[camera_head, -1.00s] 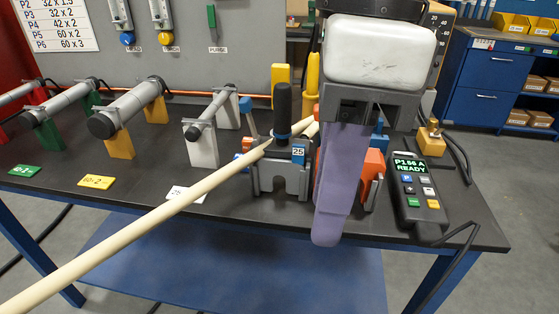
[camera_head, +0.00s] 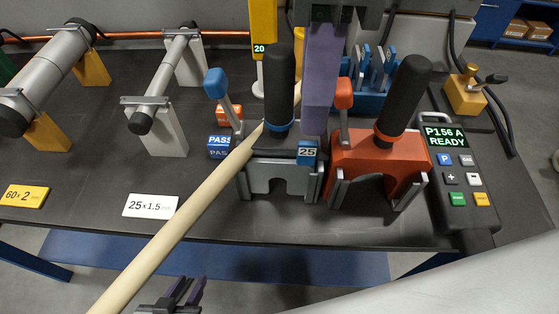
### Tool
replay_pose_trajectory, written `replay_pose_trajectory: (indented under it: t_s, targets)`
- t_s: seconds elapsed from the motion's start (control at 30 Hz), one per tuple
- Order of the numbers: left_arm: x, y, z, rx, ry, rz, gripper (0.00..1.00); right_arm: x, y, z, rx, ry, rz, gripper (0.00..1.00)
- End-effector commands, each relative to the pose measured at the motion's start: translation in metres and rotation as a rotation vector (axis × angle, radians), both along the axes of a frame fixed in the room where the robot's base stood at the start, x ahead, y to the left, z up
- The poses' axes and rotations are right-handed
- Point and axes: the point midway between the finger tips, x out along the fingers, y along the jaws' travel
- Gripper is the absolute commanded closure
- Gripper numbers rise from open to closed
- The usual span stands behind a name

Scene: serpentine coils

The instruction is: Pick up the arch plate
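No piece is clearly marked as the arch plate. A grey tool (camera_head: 270,180) with an arched opening, a black handle and a "25" tag stands on the bench. An orange tool (camera_head: 375,158) with a similar arched front stands to its right. A blue rack (camera_head: 372,100) behind them holds several upright blue and grey pieces, partly hidden. My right gripper (camera_head: 318,130) points down just behind the grey tool; its purple fingers overlap edge-on, so their gap and any contact are hidden. My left gripper (camera_head: 188,287) is at the bottom edge, fingers apart, with nothing visible between them.
A long cream rod (camera_head: 180,215) runs diagonally from the bottom left to behind the grey tool. Grey tubes on stands (camera_head: 170,75) fill the left. The front bench strip is mostly clear.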

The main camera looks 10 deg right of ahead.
Motion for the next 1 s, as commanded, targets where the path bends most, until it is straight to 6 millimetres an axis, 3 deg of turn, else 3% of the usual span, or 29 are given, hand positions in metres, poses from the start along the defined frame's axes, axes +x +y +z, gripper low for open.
replay_pose_trajectory:
  t_s: [0.5, 0.77, 0.93, 1.0]
  targets:
    - [0.002, -0.001, -0.001, -0.001, -0.003, -0.003, 0.69, 0.0, -0.001, -0.058, 0.0, 0.001, -0.001, 0.72]
    - [0.009, -0.002, 0.005, -0.003, -0.021, -0.003, 0.69, 0.0, 0.0, -0.062, 0.001, 0.001, -0.002, 0.72]
    - [0.008, -0.002, 0.005, -0.003, -0.019, -0.003, 0.69, 0.0, 0.0, -0.062, 0.001, 0.001, -0.001, 0.97]
    - [0.008, -0.002, 0.005, -0.003, -0.018, -0.003, 0.69, 0.0, 0.0, -0.062, 0.001, 0.001, -0.001, 1.0]
